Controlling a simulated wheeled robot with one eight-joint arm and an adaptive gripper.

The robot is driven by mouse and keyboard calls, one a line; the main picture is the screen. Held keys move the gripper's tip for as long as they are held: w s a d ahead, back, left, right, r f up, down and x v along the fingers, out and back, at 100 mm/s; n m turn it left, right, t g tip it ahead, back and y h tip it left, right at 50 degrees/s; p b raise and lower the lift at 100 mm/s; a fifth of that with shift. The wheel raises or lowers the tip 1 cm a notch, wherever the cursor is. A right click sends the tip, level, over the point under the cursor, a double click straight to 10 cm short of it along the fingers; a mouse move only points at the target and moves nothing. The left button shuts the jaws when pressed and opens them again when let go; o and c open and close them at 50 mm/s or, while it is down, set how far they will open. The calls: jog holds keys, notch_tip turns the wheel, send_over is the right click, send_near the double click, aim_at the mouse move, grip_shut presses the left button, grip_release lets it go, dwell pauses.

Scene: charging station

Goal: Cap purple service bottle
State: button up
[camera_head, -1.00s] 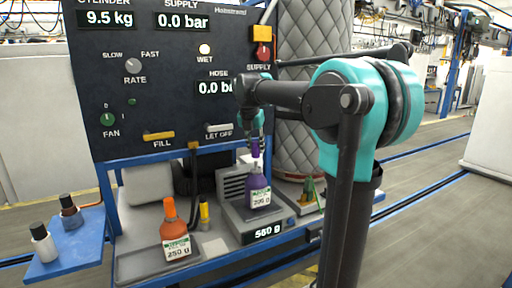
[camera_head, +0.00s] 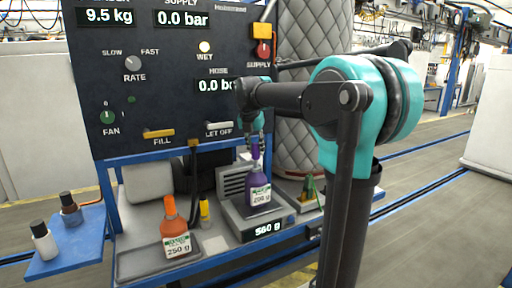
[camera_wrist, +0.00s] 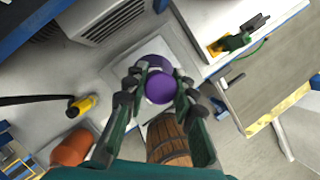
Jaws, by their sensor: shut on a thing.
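The purple bottle (camera_head: 258,192) stands upright on the scale (camera_head: 245,226), which reads 560 g. My gripper (camera_head: 255,146) is directly above it, shut on the purple cap (camera_head: 255,153). The cap is at the bottle's neck; whether it is fully seated I cannot tell. In the wrist view, my gripper (camera_wrist: 160,88) has its fingers on both sides of the round purple cap (camera_wrist: 161,90). The bottle's purple shoulder (camera_wrist: 153,48) shows behind the cap, and the neck is mostly hidden.
An orange bottle (camera_head: 175,228) stands in a grey tray left of the scale, with a small yellow item (camera_head: 204,211) between. Two small bottles stand on the blue side shelf (camera_head: 65,245). A control panel (camera_head: 165,80) rises behind. A brown barrel-like thing (camera_wrist: 168,143) shows in the wrist view.

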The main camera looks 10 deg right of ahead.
aim_at(256, 156)
jog(key=shift+f, duration=1.9)
jog(key=o, duration=1)
jog(key=shift+r, duration=0.1)
jog(key=v, duration=1.2)
